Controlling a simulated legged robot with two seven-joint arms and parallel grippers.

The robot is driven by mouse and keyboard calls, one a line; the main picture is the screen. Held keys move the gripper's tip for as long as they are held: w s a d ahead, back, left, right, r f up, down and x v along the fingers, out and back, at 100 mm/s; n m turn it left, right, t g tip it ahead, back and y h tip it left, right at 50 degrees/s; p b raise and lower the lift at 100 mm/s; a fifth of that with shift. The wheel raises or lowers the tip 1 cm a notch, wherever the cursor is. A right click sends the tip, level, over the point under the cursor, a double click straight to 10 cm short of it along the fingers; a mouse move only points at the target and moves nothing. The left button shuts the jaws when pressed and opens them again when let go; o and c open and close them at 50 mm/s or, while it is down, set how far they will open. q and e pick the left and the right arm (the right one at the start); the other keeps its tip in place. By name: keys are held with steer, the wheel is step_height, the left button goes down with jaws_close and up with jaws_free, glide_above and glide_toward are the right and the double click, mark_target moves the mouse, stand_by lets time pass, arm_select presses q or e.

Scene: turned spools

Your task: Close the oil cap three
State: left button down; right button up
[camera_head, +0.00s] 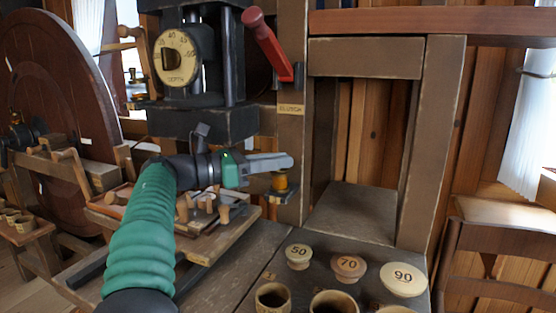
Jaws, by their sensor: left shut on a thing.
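My left gripper (284,161) comes in from the left on a green-sleeved arm and points right. Its grey fingers are shut on the oil cap, which they mostly hide. Just below the fingertips is a small amber oil cup (280,182) on a small ledge beside the wooden post. How far the cap is turned cannot be seen. My right gripper is not in view.
A machine with a depth dial (177,58) and a red lever (266,42) stands above. Numbered knobs marked 50 (298,257), 70 (348,268) and 90 (403,279) sit on the front bench. An open wooden frame (445,140) stands to the right.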

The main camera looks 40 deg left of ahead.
arm_select(q)
steer(key=shift+r, duration=0.15)
steer(key=c, duration=1.4)
jaws_free()
steer(key=shift+w+a, duration=0.1)
steer(key=shift+w, duration=0.05)
steer(key=v, duration=0.5)
steer(key=p+v, duration=0.1)
steer(key=v, duration=0.5)
steer(key=p+v, duration=0.1)
steer(key=v, duration=0.5)
steer(key=shift+f, duration=0.3)
